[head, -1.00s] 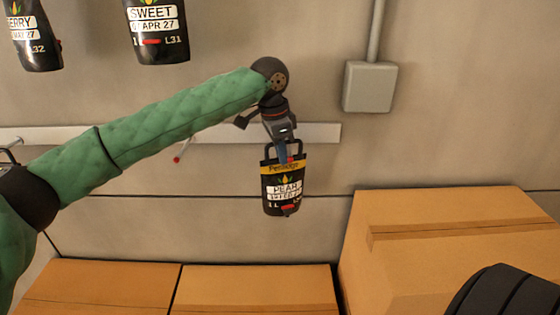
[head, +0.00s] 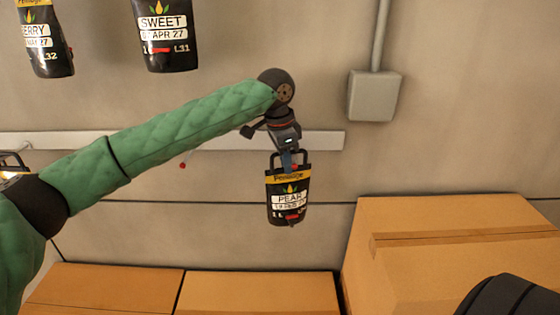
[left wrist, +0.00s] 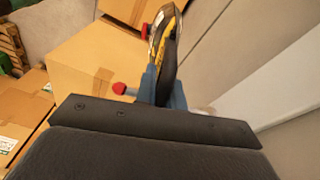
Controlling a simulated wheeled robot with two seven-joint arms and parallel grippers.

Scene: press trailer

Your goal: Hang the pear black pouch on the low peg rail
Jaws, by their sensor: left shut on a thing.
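The pear black pouch (head: 288,202) hangs upright below my left gripper (head: 287,152), which is shut on its top by the handle loop. The pouch has a yellow band and a white PEAR label. The low peg rail (head: 322,140) is a pale strip on the wall behind, partly hidden by my left arm. A red peg tip (head: 182,165) shows below the rail, left of the pouch. In the left wrist view the pouch (left wrist: 168,45) is edge-on between the blue fingers (left wrist: 162,90), with a red knob (left wrist: 119,88) beside them. Whether the loop touches a peg cannot be told.
Two other black pouches, SWEET (head: 165,38) and one ending ERRY (head: 45,42), hang higher at left. A grey wall box (head: 374,95) with conduit is right of the rail. Cardboard boxes (head: 440,250) stand below.

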